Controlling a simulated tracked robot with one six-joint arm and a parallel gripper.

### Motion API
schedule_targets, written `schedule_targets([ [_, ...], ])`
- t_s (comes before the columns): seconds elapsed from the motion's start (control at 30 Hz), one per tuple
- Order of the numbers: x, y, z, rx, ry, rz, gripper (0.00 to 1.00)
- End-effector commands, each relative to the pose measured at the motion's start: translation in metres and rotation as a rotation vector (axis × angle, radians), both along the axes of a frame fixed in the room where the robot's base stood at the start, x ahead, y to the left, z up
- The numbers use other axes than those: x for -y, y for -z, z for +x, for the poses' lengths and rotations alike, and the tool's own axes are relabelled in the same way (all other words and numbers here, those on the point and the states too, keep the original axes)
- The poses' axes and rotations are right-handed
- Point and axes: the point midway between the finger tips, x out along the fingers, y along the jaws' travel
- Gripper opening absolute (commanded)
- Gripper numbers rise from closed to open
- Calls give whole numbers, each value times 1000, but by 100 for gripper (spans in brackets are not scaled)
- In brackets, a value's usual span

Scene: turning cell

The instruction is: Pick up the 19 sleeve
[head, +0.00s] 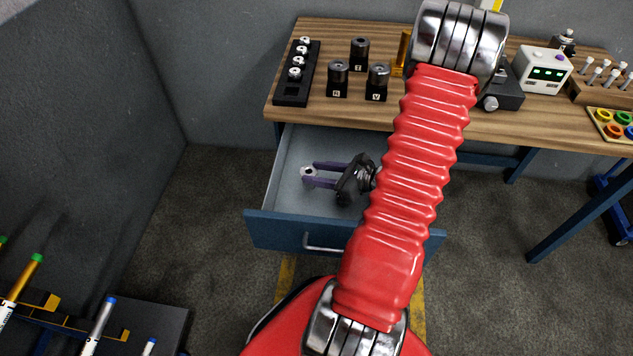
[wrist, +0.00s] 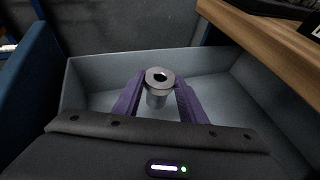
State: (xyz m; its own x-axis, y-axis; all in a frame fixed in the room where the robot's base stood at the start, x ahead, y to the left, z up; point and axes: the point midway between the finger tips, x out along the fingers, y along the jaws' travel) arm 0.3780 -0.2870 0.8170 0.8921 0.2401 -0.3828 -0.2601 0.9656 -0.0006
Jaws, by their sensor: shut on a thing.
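My gripper (head: 323,176) is over the open drawer, its purple fingers closed around a small silver flanged sleeve (head: 309,172). In the wrist view the sleeve (wrist: 158,88) stands upright between the fingertips, its flange and dark bore facing up. No number can be read on it. The drawer (head: 291,229) is pulled out below the table and looks otherwise empty. I cannot tell whether the sleeve touches the drawer floor.
Above the drawer is the wooden table (head: 345,112). It bears a black rack (head: 291,93) with several silver sleeves, dark lettered cylinders (head: 337,79) and a white device (head: 544,69). The drawer walls surround my gripper. Pens stand at the lower left.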

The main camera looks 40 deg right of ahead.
Motion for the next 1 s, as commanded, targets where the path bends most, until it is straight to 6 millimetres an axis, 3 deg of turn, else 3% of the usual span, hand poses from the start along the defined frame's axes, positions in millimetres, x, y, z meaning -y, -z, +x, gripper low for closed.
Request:
schedule_targets([
  [0.1,0,-15,0,2,-1,-2,0],
  [0.33,0,-31,0,1,-1,-2,0],
  [1.0,0,-33,0,1,-1,1,0],
])
